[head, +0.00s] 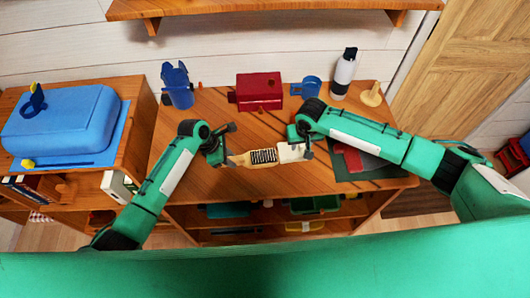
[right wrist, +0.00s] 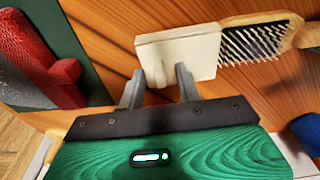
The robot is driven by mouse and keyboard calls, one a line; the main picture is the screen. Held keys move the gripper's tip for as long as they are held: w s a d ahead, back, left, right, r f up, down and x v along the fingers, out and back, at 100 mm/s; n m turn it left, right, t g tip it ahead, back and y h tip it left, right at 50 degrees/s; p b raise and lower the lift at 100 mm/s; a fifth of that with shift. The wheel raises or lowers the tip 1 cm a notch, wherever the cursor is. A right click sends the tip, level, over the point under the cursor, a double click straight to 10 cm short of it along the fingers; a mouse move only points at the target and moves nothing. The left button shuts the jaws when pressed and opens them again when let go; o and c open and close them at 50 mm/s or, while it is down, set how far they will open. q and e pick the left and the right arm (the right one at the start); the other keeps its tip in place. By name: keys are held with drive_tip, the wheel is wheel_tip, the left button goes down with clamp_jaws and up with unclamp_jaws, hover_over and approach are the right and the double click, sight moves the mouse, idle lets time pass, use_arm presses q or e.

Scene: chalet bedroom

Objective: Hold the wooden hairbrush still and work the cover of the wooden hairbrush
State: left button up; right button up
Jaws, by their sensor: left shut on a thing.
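The wooden hairbrush (head: 262,156) lies level above the table, its dark bristles bare over most of the head. My left gripper (head: 231,160) is shut on its handle at the left. The off-white cover (head: 291,153) is at the brush's right end; in the right wrist view the cover (right wrist: 188,50) meets the bristles (right wrist: 252,42). I cannot tell whether it still overlaps the head's end. My right gripper (right wrist: 162,86) is at the cover's near edge, its fingers apart with a pale part of the cover between them. Whether they grip it is unclear.
A red box (head: 259,92), blue mug (head: 312,86), blue cup (head: 178,88), white-and-black bottle (head: 344,74) and wooden cone (head: 372,95) stand along the table's back. A dark green mat (head: 385,172) with red items lies right. The front left of the table is clear.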

drive_tip(key=r, duration=0.4)
drive_tip(key=s+r, duration=0.1)
drive_tip(key=r, duration=0.1)
use_arm(q)
drive_tip(key=o, duration=1)
drive_tip(key=v, duration=1.2)
use_arm(e)
drive_tip(key=shift+f, duration=0.1)
